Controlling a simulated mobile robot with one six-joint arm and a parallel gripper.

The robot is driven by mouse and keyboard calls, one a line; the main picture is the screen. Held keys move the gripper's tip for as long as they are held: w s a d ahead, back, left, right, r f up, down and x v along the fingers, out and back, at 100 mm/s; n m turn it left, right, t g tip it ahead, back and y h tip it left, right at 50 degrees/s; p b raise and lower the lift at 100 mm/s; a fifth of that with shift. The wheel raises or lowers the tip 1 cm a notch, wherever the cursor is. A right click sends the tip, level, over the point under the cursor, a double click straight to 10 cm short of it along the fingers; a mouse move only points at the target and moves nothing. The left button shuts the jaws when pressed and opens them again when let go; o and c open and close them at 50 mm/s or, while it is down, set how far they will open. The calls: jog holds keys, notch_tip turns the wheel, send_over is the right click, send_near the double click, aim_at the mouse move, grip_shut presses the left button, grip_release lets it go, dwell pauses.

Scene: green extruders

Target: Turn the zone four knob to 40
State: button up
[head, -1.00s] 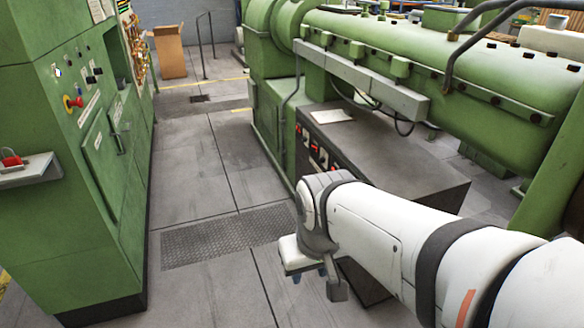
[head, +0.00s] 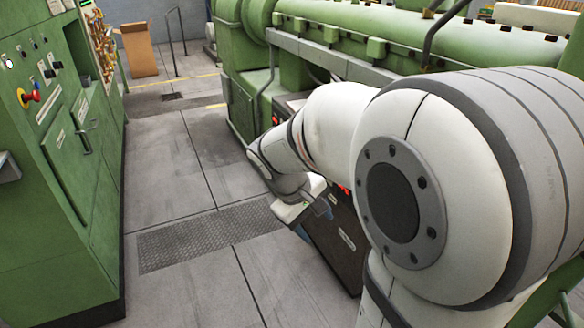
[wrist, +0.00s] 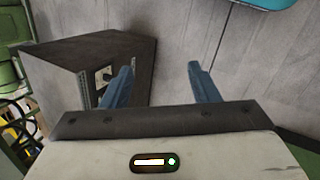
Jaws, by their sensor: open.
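The dark control cabinet (head: 335,232) under the green extruder is partly covered by my arm in the head view. Bits of red display (head: 343,188) show beside my wrist on its front. I cannot make out the zone four knob or its setting. My gripper (head: 322,210) hangs in front of the cabinet, its fingers small and partly hidden. In the wrist view, my gripper (wrist: 163,80) has its two blue fingers spread with nothing between them. The cabinet (wrist: 75,65) lies left of them, with a small light plate (wrist: 103,77) bearing a dark knob-like part.
A green electrical cabinet (head: 60,220) with a red emergency button stands at the left. A metal floor grating (head: 200,238) lies in the clear aisle. A cardboard box (head: 140,47) stands at the back. The extruder barrel (head: 370,38) runs along the right.

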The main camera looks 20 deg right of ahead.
jog(key=w+d+f+n+t+h+b, duration=0.1)
jog(key=w+d+f+n+h+b, duration=0.35)
jog(key=w+d+f, duration=0.55)
jog(key=w+d+f+n+t+h+b, duration=0.1)
jog(key=w+d+f+n+h+b, duration=0.4)
jog(key=w+f, duration=0.5)
jog(key=w+d+f+n+h+b, duration=0.35)
jog(key=w+d+f, duration=0.5)
jog(key=f, duration=0.35)
jog(key=d, duration=0.7)
jog(key=shift+d+f+n+t+b, duration=0.25)
jog(key=shift+d+n+t+b, duration=0.05)
jog(key=shift+d+n+t, duration=0.1)
jog(key=shift+w+a, duration=0.1)
